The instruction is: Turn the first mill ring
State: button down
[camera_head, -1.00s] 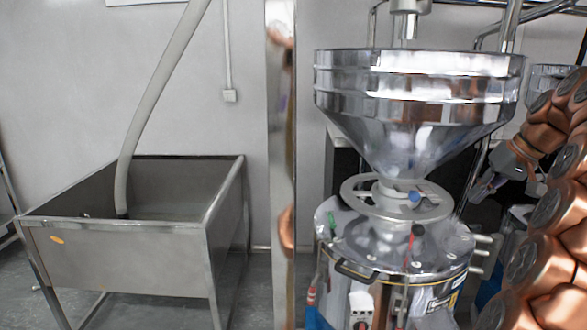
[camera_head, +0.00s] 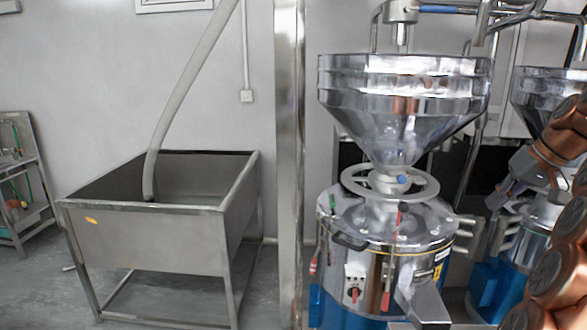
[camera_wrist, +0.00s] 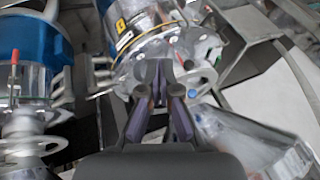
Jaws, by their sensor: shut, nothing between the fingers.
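The first mill's ring (camera_head: 347,182) is a grey metal handwheel, lying level below a large shiny hopper (camera_head: 400,85) and above the round mill body (camera_head: 345,215). A blue knob (camera_head: 403,180) shows at its hub. My gripper (camera_head: 497,200) is to the right of the ring and apart from it, in front of the second mill. It is shut and empty. In the wrist view, my gripper's (camera_wrist: 163,92) dark fingers are in front of the first mill and hide part of it. The blue knob (camera_wrist: 192,93) shows just right of the fingertips.
A second mill with its own hopper (camera_head: 535,88) stands at the right, close behind my arm. Its ring (camera_wrist: 30,146) shows in the wrist view. A metal post (camera_head: 289,150) stands left of the first mill. A steel tub (camera_head: 150,240) stands further left, with open floor around.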

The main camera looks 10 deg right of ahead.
jog(key=w+a+f+n+g+y, duration=0.1)
jog(key=a+f+g, duration=0.15)
jog(key=a, duration=1.25)
jog(key=s+a+f+n+g, duration=0.1)
jog(key=s+a+f, duration=0.2)
jog(key=a, duration=0.3)
jog(key=s+a+f+n+g, duration=0.1)
jog(key=s+a+f, duration=0.2)
jog(key=a, duration=0.4)
jog(key=s+a+f+g+h, duration=0.1)
jog(key=s+a+f, duration=0.2)
jog(key=s+f, duration=0.4)
jog(key=s+a+f+g+h, duration=0.1)
jog(key=s+a+f, duration=0.3)
jog(key=s+f, duration=0.4)
jog(key=s+h, duration=0.1)
jog(key=s, duration=0.6)
jog(key=shift+s+a+n+h, duration=0.3)
jog(key=shift+s, duration=0.1)
jog(key=shift+g, duration=0.25)
